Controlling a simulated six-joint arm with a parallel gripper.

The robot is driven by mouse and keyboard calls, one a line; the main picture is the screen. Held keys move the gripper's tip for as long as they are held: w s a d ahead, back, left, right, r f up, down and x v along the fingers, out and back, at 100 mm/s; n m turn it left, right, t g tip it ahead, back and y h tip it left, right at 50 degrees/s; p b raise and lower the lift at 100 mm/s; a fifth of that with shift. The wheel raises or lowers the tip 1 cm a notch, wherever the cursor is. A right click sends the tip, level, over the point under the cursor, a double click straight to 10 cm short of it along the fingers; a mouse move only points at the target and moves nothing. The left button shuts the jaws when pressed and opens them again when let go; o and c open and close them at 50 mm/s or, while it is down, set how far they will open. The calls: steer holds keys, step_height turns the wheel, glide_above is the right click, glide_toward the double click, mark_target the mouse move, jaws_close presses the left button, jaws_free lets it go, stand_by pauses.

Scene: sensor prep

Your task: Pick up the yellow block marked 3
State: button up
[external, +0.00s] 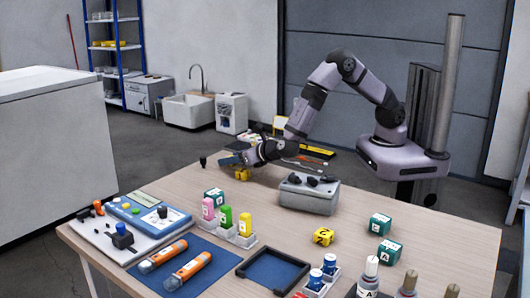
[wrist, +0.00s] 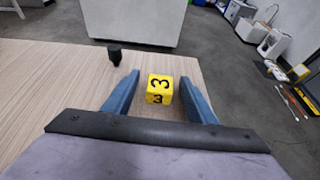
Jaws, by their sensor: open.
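The yellow block marked 3 (wrist: 159,88) sits on the wooden table between the two blue fingers of my gripper (wrist: 160,90) in the wrist view. Its black 3 shows on the top and on the near face. There is a gap on each side between block and fingers. In the external view my gripper (external: 238,163) is low at the far left part of the table, with the yellow block (external: 242,174) at its fingers. My gripper is open. Another yellow block (external: 323,237), with a black mark, lies farther right on the table.
A small black object (wrist: 114,54) stands beyond the block near the table edge. A grey box (external: 309,195) with black items stands right of my gripper.

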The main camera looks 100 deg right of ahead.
steer(key=shift+w+d, duration=0.15)
steer(key=c, duration=1.1)
steer(key=shift+c, duration=0.2)
step_height(320, 180, up, 10)
steer(key=shift+f, duration=0.1)
